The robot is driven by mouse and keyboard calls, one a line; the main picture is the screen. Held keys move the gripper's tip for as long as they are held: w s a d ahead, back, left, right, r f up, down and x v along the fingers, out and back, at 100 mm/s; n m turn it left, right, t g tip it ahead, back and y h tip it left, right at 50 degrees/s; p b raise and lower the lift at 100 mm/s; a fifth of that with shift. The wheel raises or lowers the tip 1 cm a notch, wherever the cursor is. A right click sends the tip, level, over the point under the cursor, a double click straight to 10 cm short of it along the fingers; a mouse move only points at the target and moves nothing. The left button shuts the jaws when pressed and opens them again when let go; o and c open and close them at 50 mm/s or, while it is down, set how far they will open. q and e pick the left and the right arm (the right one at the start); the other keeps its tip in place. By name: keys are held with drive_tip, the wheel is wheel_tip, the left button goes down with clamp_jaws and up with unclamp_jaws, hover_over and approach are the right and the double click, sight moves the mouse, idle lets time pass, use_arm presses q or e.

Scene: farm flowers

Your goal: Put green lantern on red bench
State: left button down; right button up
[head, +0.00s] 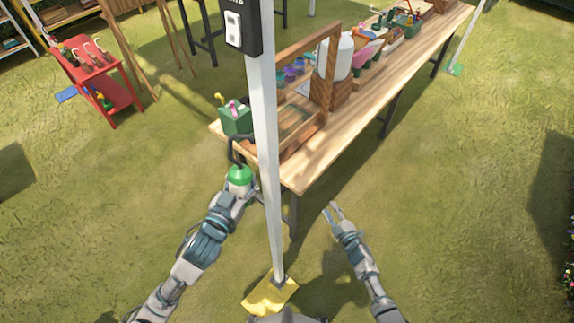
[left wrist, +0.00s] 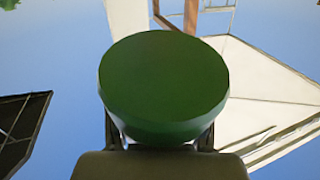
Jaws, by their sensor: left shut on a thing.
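The green lantern (head: 240,174) is held in my left gripper (head: 239,186) in front of the wooden table's near left corner. A dark handle loop shows above it. In the left wrist view its round green face (left wrist: 165,85) fills the middle, between the fingers, which are partly hidden by it. The red bench (head: 122,96), a small shelf-like stand, is at the upper left, well away from the lantern. My right gripper (head: 333,210) hangs empty over the grass, right of the post; its finger gap is too small to judge.
A wooden table (head: 318,160) runs to the upper right, with a green box (head: 236,121), a wooden carrier (head: 300,125) and a white container (head: 337,57) on it. A white post (head: 268,190) on a yellow base (head: 269,296) stands close in front. Open grass lies at the left.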

sight(241, 164)
drive_tip(key=w+a+r+n+y, duration=0.1)
drive_tip(key=a+r+n+y, duration=0.3)
drive_tip(key=r, duration=0.5)
drive_tip(key=w+a+r+n+g+y, duration=0.1)
drive_tip(key=a+r+n+y, duration=0.15)
drive_tip(key=r+n, duration=0.45)
drive_tip(key=w+a+r+n+y, duration=0.1)
drive_tip(key=a+r+n+y, duration=0.15)
drive_tip(key=r, duration=0.85)
drive_tip(key=s+a+r+n+g+y, duration=0.1)
drive_tip(key=s+a+r+n+g, duration=0.45)
drive_tip(key=s+r+n, duration=0.4)
drive_tip(key=s+a+r+n+g+y, duration=0.2)
drive_tip(key=s+a+r+n+g, duration=0.35)
drive_tip(key=r+n, duration=0.7)
drive_tip(key=shift+n+g, duration=0.7)
drive_tip(key=shift+n, duration=0.05)
drive_tip(key=a, duration=0.3)
drive_tip(key=a+f, duration=0.1)
drive_tip(key=a, duration=0.2)
drive_tip(key=a+f, duration=0.1)
drive_tip(key=a, duration=0.2)
drive_tip(key=shift+s+a, duration=0.2)
drive_tip(key=shift+a, duration=0.05)
drive_tip(key=shift+d+f, duration=0.1)
drive_tip(key=shift+d, duration=0.1)
drive_tip(key=c, duration=0.7)
drive_tip(key=shift+w, duration=0.1)
clamp_jaws()
